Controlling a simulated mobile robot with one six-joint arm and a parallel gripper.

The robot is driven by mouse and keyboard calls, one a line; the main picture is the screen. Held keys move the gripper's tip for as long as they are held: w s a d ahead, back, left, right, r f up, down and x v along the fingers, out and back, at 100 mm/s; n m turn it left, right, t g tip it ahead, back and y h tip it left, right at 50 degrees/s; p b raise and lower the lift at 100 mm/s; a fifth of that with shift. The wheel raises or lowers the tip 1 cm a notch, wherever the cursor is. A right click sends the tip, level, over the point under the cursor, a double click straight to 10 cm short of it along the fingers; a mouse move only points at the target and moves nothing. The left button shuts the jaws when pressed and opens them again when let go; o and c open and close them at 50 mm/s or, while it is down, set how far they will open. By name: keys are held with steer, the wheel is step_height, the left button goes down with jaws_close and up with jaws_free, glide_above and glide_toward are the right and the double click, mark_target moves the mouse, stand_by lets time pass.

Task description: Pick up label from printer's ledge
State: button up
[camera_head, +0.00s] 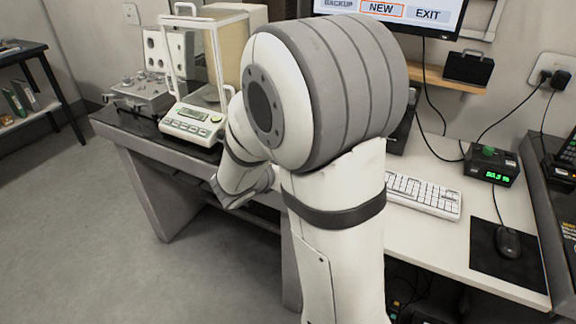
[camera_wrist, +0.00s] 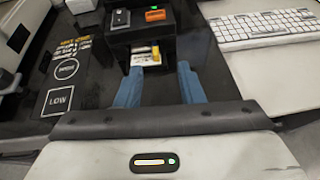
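The printer (camera_wrist: 117,35) is a black box at the top middle of the wrist view, with a small orange panel on its top. A small pale label (camera_wrist: 145,58) with some yellow and orange on it sits at the printer's front slot, on the ledge. My gripper (camera_wrist: 159,72) has two blue fingers, spread apart and pointing at the printer's front. The label lies just ahead of and between the fingertips, and I see no finger touching it. In the head view my arm hides the label, the gripper and most of the printer.
A white keyboard (camera_wrist: 268,27) lies right of the printer. A dark mat with "LOW" markings (camera_wrist: 62,97) lies to the left. The head view shows a balance (camera_head: 192,124), a monitor (camera_head: 440,14), a green-lit display box (camera_head: 490,168) and a mouse (camera_head: 508,242).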

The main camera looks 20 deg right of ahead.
steer(key=shift+w+f+n, duration=0.3)
steer(key=shift+w, duration=0.1)
steer(key=shift+t, duration=0.3)
steer(key=x, duration=0.5)
steer(key=b+x, duration=0.1)
steer(key=x, duration=0.1)
steer(key=shift+d+f, duration=0.1)
steer(key=shift+f, duration=0.25)
jaws_close()
